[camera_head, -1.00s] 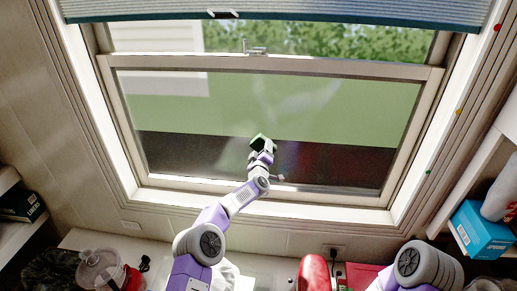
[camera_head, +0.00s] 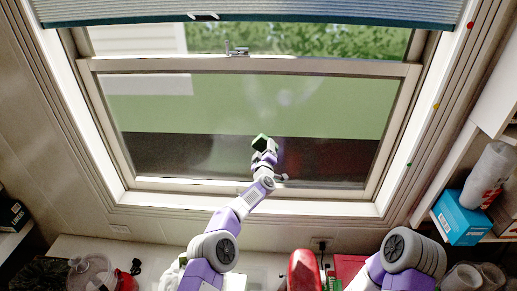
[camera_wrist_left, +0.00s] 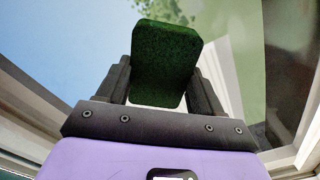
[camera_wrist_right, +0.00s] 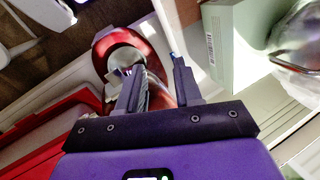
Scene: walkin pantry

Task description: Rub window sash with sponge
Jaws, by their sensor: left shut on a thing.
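The window sash (camera_head: 245,66) is a pale frame around a large lower pane, facing me in the head view. My left gripper (camera_head: 264,152) is shut on a green sponge (camera_head: 262,140) in front of the lower pane, above the bottom rail (camera_head: 215,187). In the left wrist view the dark green sponge (camera_wrist_left: 165,65) stands upright between both fingers. I cannot tell whether it touches the glass. My right gripper (camera_wrist_right: 155,85) shows in the right wrist view, with its fingers apart and nothing held. A red object lies beyond it.
A blind (camera_head: 250,10) hangs over the window top. The red rounded object (camera_head: 303,270) sits on the counter below the window, with clear containers (camera_head: 90,272) at left. A blue box (camera_head: 460,216) stands on the right shelf.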

